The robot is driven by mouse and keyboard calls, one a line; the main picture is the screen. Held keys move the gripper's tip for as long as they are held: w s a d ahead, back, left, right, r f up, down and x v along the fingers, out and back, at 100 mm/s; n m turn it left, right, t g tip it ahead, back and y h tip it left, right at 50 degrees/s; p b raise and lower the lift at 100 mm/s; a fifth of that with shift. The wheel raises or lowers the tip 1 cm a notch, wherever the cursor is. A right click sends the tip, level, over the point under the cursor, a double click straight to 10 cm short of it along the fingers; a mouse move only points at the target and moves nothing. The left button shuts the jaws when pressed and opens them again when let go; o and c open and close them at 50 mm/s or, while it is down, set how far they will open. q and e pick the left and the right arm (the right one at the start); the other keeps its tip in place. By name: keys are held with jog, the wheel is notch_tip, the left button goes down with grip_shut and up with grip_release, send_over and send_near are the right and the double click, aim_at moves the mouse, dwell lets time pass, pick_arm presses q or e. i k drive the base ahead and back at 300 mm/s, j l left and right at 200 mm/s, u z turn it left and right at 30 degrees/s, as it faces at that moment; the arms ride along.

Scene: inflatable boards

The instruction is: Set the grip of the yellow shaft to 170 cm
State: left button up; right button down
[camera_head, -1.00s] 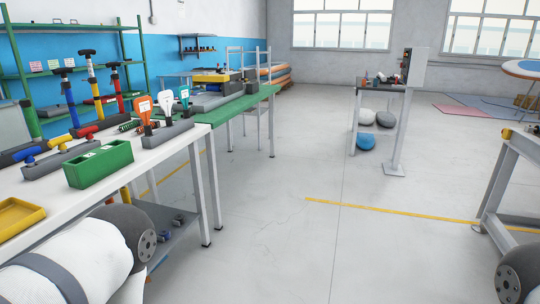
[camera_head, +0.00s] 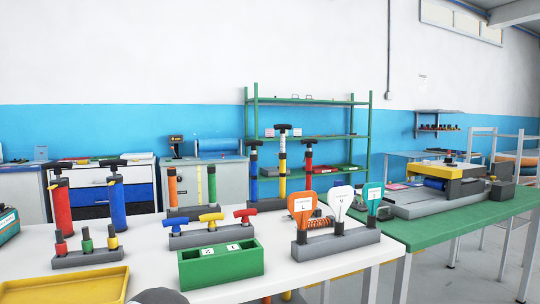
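The yellow shaft (camera_head: 282,175) stands upright between a blue shaft (camera_head: 254,174) and a red shaft (camera_head: 308,170), all in a dark rack at the rear of the white table. Its black T-shaped grip (camera_head: 284,127) sits higher than the grips of its two neighbours. A pale section and dark bands show below the grip. Any length marks are too small to read. Neither of my grippers is in view; only a dark rounded part of mine shows at the bottom edge.
The white table (camera_head: 330,255) holds a green box (camera_head: 222,266), a yellow tray (camera_head: 65,288), a stand of coloured T-handles (camera_head: 210,229) and a stand of paddles (camera_head: 338,243). Red and blue pumps (camera_head: 117,200) stand at left. A green table (camera_head: 415,232) adjoins at right.

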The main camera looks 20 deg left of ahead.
aim_at(282, 127)
jog(key=i+l+u, duration=0.15)
jog(key=u, duration=0.2)
jog(key=i+l+u, duration=0.15)
jog(key=l+u, duration=0.6)
jog(key=i+l+u, duration=0.1)
jog(key=l+u, duration=0.25)
